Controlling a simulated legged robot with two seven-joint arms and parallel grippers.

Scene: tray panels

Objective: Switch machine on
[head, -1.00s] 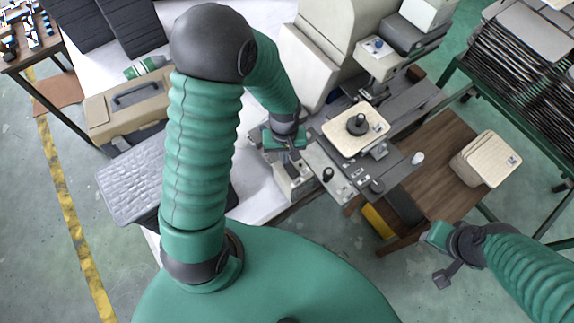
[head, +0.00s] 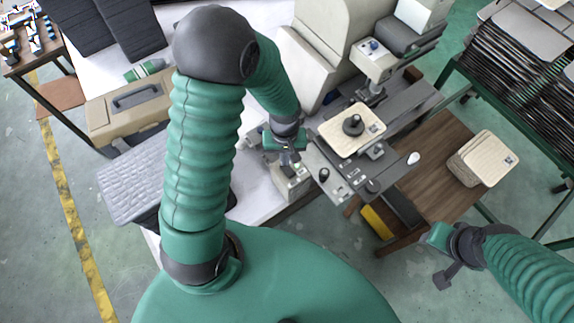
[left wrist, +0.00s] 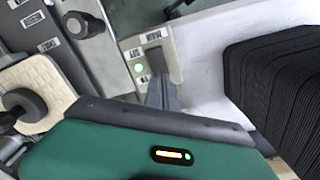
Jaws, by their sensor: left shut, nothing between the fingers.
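The machine (head: 330,50) is a large beige and grey unit with a grey work surface holding a cream panel (head: 340,133). A small beige switch box (head: 292,188) sits at its near left edge. In the left wrist view the switch box (left wrist: 134,54) shows labels, a lit green button and a dark part beside it. My left gripper (head: 290,164) is shut and empty, right at the switch box; its fingers (left wrist: 160,88) hide part of the box, and I cannot tell if they touch it. My right gripper (head: 440,270) hangs over the floor at lower right, away from the machine.
A stack of cream panels (head: 485,158) lies on the brown wooden table (head: 425,160) at right. A rack of dark trays (head: 530,75) stands at far right. A beige toolbox (head: 128,108) and quilted grey pad (head: 135,185) are at left. Control knobs (head: 324,174) sit close to my left gripper.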

